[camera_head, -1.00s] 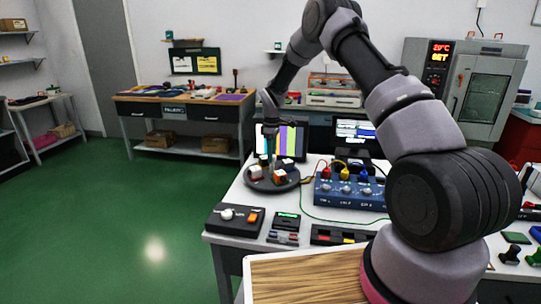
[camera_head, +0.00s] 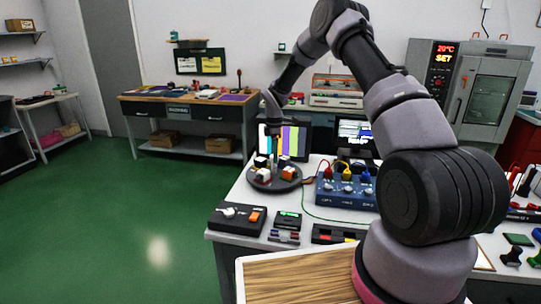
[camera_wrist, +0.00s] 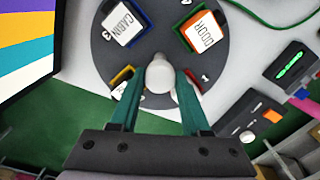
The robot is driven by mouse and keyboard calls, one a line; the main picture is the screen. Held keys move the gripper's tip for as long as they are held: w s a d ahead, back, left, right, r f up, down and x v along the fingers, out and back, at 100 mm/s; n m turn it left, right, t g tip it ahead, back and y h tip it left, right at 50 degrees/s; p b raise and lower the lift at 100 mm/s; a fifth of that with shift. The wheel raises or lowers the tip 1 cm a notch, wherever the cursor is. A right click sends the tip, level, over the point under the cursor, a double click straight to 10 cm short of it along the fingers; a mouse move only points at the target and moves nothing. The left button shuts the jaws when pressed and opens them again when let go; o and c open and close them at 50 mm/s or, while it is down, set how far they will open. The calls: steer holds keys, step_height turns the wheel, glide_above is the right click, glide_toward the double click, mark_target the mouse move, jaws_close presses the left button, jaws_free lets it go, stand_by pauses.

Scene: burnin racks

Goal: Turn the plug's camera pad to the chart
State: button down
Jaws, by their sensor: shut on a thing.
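A dark round turntable (camera_head: 262,184) bears several coloured blocks with white tops. In the wrist view, the turntable (camera_wrist: 85,45) shows a blue-edged block reading CABIN (camera_wrist: 122,25) and an orange-edged block reading DOOR (camera_wrist: 203,33). Other blocks are partly hidden by my fingers, so I cannot read their tops. My gripper (camera_wrist: 160,82) has its teal fingers shut on a white round knob (camera_wrist: 160,73) above the turntable's middle. In the head view, my gripper (camera_head: 274,152) points down over the turntable. The colour-bar chart screen (camera_head: 294,138) stands behind it and shows at left in the wrist view (camera_wrist: 22,45).
A black box with a white knob and orange button (camera_head: 237,217) stands front left. A green-lit device (camera_head: 288,219) is beside it. A blue box with coloured plugs (camera_head: 345,193) stands right of the turntable. A thin green cable curves between them.

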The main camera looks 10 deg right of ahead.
steer(key=shift+n, duration=2.4)
steer(key=shift+c, duration=1.8)
jaws_free()
steer(key=shift+r, duration=0.1)
step_height(320, 180, up, 11)
steer(key=shift+f, duration=0.2)
steer(key=shift+r, duration=0.1)
